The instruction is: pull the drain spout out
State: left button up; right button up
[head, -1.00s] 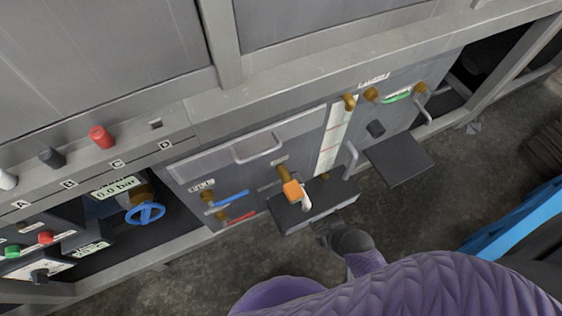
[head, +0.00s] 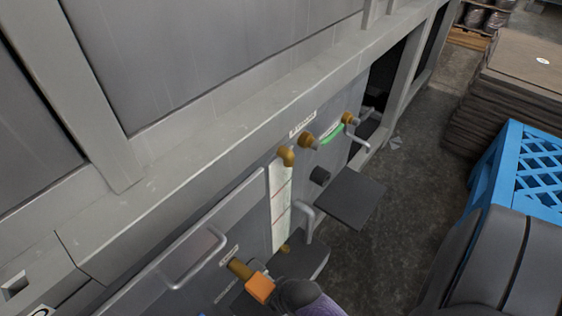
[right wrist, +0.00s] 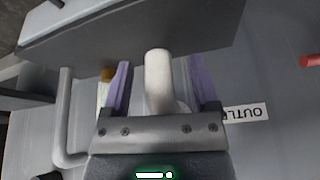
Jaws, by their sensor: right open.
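The pale drain spout (right wrist: 158,80) is a short round-ended tube. In the right wrist view it stands between the two purple fingers of my right gripper (right wrist: 161,88). The gripper is open, with a gap showing on each side of the spout. In the head view, an orange block (head: 260,288) sits at the end of a brass fitting (head: 239,267) on the grey panel. My left gripper is not in view.
A dark plate (right wrist: 130,28) lies just beyond the fingertips. A grey bar handle (right wrist: 65,110) is to their left, an outlet label (right wrist: 247,113) to their right. Another dark shelf (head: 345,197) juts from the panel. A blue crate (head: 530,170) stands right.

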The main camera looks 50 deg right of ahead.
grip_shut()
dwell(0.6)
